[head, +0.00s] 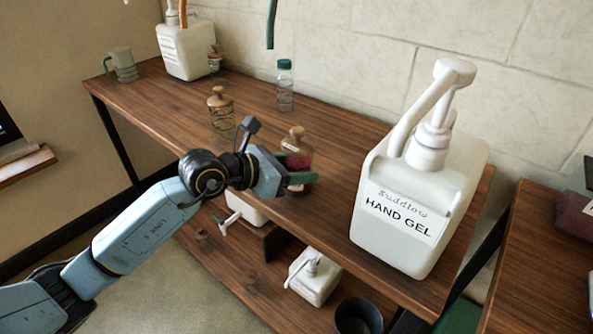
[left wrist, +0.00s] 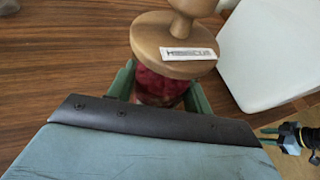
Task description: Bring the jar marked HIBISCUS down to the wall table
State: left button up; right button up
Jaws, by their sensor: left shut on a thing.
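The jar marked HIBISCUS (left wrist: 165,85) has a round wooden lid with a knob and deep red contents. A small label on its lid reads HIBISCUS in the left wrist view. My left gripper (head: 293,170) is shut around the jar's body, a green finger on each side. I cannot tell whether the jar's base touches the table. My right gripper (left wrist: 268,137) shows small at the right of the left wrist view, its fingers apart and empty.
A large white HAND GEL pump bucket (head: 412,200) stands right of the jar. Another wooden-lidded jar (head: 221,115), a green-capped bottle (head: 285,88), a mug (head: 122,65) and a second pump bucket (head: 185,50) stand farther left. A lower shelf (head: 240,270) holds pump containers and a dark pot (head: 357,317).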

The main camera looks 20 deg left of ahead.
pick_arm(q)
jog(key=shift+f, duration=0.15)
pick_arm(e)
jog(key=shift+r, duration=0.2)
pick_arm(q)
jog(key=o, duration=1.2)
pick_arm(e)
jog(key=shift+a+r, duration=0.1)
jog(key=shift+r, duration=0.05)
